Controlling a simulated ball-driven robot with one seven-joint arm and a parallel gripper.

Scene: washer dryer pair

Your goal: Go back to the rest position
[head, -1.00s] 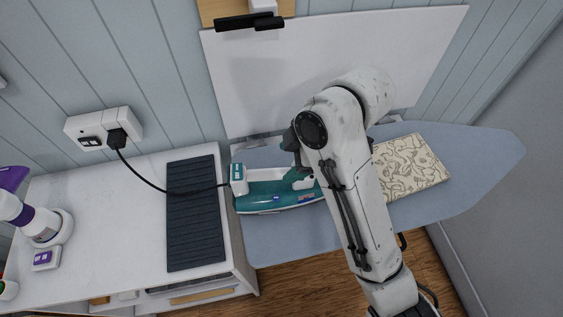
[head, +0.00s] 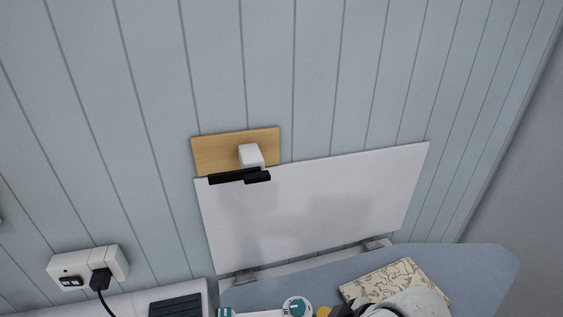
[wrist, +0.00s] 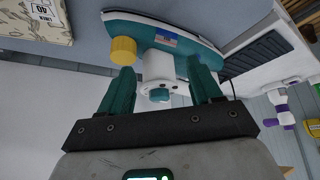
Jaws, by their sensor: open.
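My gripper (wrist: 162,84) shows in the wrist view with its two teal fingers apart and nothing clamped between them. The teal and white iron (wrist: 205,37) lies beyond the fingertips. Its white round part with a teal button shows in the gap between the fingers; whether they touch it I cannot tell. A yellow knob (wrist: 123,50) sits on the iron's side. In the head view, only the iron's top (head: 297,307) shows at the bottom edge. Part of my white arm shows at the bottom right there, and my gripper is not clearly visible.
A socket with a black plug (head: 100,279) and cord is at left, above a black ribbed mat (head: 176,307).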

